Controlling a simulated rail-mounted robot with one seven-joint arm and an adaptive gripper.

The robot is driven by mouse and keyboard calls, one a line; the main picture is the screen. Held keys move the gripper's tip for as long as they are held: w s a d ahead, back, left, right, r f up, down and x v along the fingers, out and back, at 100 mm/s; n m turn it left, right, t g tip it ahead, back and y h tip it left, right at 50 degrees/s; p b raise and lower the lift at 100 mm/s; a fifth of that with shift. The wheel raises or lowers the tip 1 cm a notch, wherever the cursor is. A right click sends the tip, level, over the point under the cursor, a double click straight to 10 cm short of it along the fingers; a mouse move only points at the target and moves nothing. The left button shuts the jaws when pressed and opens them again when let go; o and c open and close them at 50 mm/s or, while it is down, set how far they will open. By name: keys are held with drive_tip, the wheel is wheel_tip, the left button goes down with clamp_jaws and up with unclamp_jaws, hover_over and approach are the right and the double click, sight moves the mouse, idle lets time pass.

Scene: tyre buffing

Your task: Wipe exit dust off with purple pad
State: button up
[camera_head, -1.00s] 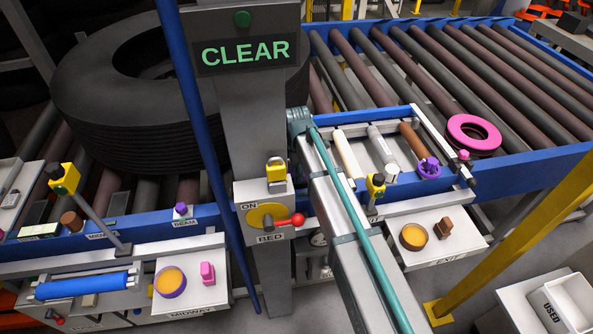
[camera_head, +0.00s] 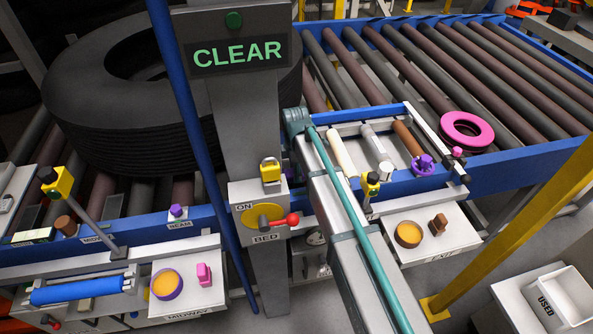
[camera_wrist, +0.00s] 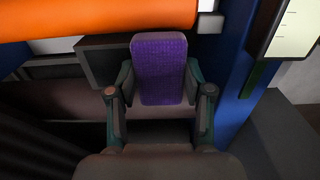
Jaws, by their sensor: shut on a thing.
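In the wrist view my gripper (camera_wrist: 159,92) is shut on the purple pad (camera_wrist: 159,68), which stands upright between the fingers with its textured face toward the camera. A dark block (camera_wrist: 105,60) is just behind the pad, and an orange roller or bar (camera_wrist: 100,18) crosses above; I cannot tell whether the pad touches either. My gripper and this pad cannot be made out in the head view. The exit tray (camera_head: 458,238), at the right, holds a round brown-and-orange dish (camera_head: 408,234) and a small brown block (camera_head: 438,224). No dust can be made out clearly.
A large black tyre (camera_head: 150,130) lies at the left behind a grey post with a CLEAR sign (camera_head: 238,54). A pink ring (camera_head: 467,130) lies on the rollers. A yellow post (camera_head: 520,215) and a white USED bin (camera_head: 565,300) stand at the right.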

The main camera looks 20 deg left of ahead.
drive_tip(key=shift+s+a+f, duration=0.1)
drive_tip(key=shift+s+a, duration=0.25)
drive_tip(key=shift+a, duration=0.3)
drive_tip(key=shift+w+d, duration=0.3)
drive_tip(key=shift+d, duration=0.25)
drive_tip(key=shift+w+d, duration=0.25)
drive_tip(key=shift+d, duration=0.25)
drive_tip(key=shift+s+a+p, duration=0.25)
drive_tip(key=shift+s+a, duration=0.05)
drive_tip(key=shift+a, duration=0.25)
drive_tip(key=shift+s+a+p, duration=0.2)
drive_tip(key=shift+s+a, duration=0.1)
drive_tip(key=shift+a, duration=0.25)
drive_tip(key=shift+r+p, duration=0.55)
drive_tip(key=shift+r, duration=0.4)
